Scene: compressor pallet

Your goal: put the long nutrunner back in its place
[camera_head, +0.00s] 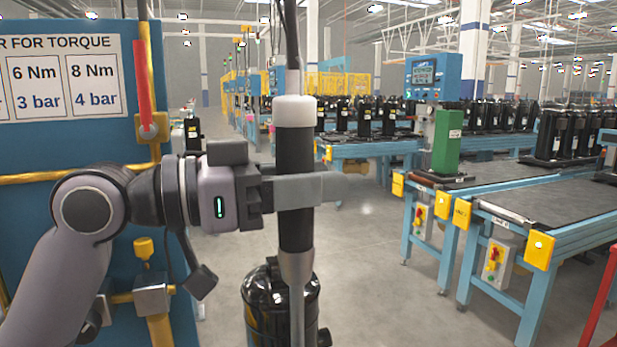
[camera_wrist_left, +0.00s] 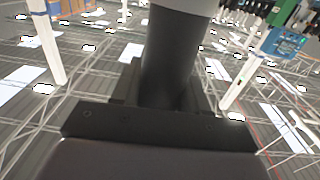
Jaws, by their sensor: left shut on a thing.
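The long nutrunner (camera_head: 294,150) is a black upright cylinder with a white collar on top, a cable rising from it and a grey metal lower shaft. My left gripper (camera_head: 300,190) is shut on its black body from the left, in mid-air. In the left wrist view the nutrunner's dark body (camera_wrist_left: 172,70) fills the middle, close to the gripper base. The nutrunner's lower end passes in front of a black compressor (camera_head: 265,305), and its tip is out of the picture. The place for the nutrunner cannot be made out with certainty. My right gripper is not in view.
Blue conveyor tables (camera_head: 560,205) with yellow brackets and a green block (camera_head: 446,142) are on the right. The floor between is clear.

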